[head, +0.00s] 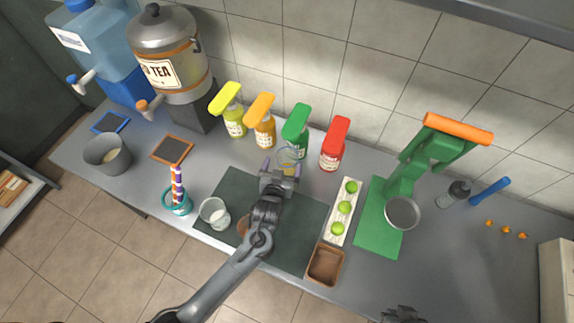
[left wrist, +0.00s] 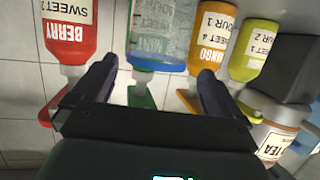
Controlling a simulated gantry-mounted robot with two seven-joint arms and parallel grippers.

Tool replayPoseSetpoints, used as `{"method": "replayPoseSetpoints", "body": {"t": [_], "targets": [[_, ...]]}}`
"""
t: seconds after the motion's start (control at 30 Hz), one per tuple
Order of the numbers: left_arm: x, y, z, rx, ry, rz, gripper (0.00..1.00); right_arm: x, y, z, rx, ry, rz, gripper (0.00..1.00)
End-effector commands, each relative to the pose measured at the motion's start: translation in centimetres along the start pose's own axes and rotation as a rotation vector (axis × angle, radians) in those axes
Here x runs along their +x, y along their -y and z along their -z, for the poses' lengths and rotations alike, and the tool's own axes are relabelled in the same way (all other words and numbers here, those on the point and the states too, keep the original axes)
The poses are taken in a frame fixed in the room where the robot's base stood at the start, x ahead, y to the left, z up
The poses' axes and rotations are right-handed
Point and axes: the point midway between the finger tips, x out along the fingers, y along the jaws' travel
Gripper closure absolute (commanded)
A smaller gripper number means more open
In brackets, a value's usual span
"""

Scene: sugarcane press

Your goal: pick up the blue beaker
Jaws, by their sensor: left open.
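The blue beaker (left wrist: 163,38) is clear with a blue rim and appears upside down in the left wrist view, as do the bottles. In the head view the beaker (head: 289,155) stands in front of the green-topped bottle, partly hidden by my left gripper. My left gripper (head: 281,166) is open, with its fingers pointing at the beaker. In the left wrist view the beaker lies ahead, between the two fingertips (left wrist: 157,70); contact cannot be seen. A dark part of my right gripper (head: 403,315) shows at the bottom edge; its jaws cannot be made out.
A red bottle (head: 333,145), an orange bottle (head: 261,122) and a yellow bottle (head: 231,110) flank the green-topped bottle (head: 297,127). A tray of limes (head: 335,228) and a green press (head: 379,240) stand to the right. A glass (head: 214,214) stands left of my arm.

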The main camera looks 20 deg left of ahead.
Motion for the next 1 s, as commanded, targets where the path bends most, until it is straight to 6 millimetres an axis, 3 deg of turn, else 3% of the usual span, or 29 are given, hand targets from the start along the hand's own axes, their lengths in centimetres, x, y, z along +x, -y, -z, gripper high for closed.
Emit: {"method": "replayPoseSetpoints", "body": {"t": [0.4, 0.7, 0.77, 1.0], "targets": [[4.6, -0.4, 0.1, 0.000, 0.000, 0.000, 0.00, 0.4, 0.3, 0.1, 0.008, -0.006, 0.008, 1.00], [5.0, -0.4, 0.1, 0.000, 0.001, -0.001, 0.00, 0.3, 0.3, 0.2, 0.011, -0.007, 0.010, 1.00], [5.0, -0.4, 0.1, 0.000, 0.001, -0.001, 0.06, 0.3, 0.3, 0.2, 0.011, -0.007, 0.010, 1.00], [5.0, -0.4, 0.1, 0.000, 0.001, -0.001, 0.43, 0.4, 0.3, 0.2, 0.008, -0.007, 0.009, 1.00]]}}
